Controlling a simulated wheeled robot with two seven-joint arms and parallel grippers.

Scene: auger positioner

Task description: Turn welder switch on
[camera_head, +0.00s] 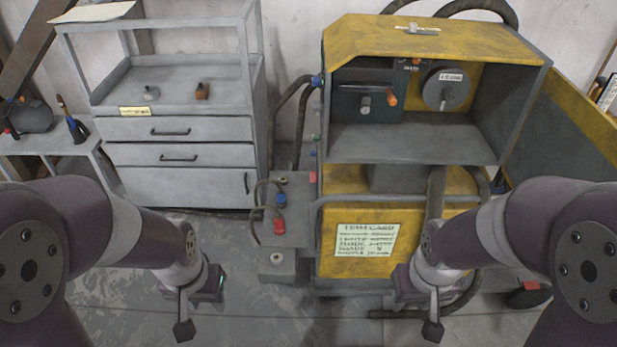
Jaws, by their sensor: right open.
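The yellow and grey welder (420,38) stands right of centre with an open-fronted bay. Inside the bay are a dark green panel (352,105) with a grey knob and an orange-tipped part (391,98), and a round grey reel (446,90). A small dark part with a red dot (412,66) sits at the top of the bay; I cannot tell which of these is the switch. My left gripper (199,308) is open and empty, low in front of the grey cabinet. My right gripper (420,308) is open and empty, low in front of the welder. Neither touches the welder.
A grey drawer cabinet (180,155) stands at left, with small items on its shelf. A grey block with red and blue connectors (290,205) and cables is beside the welder. A label card (364,240) is on its lower front. The floor between my grippers is clear.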

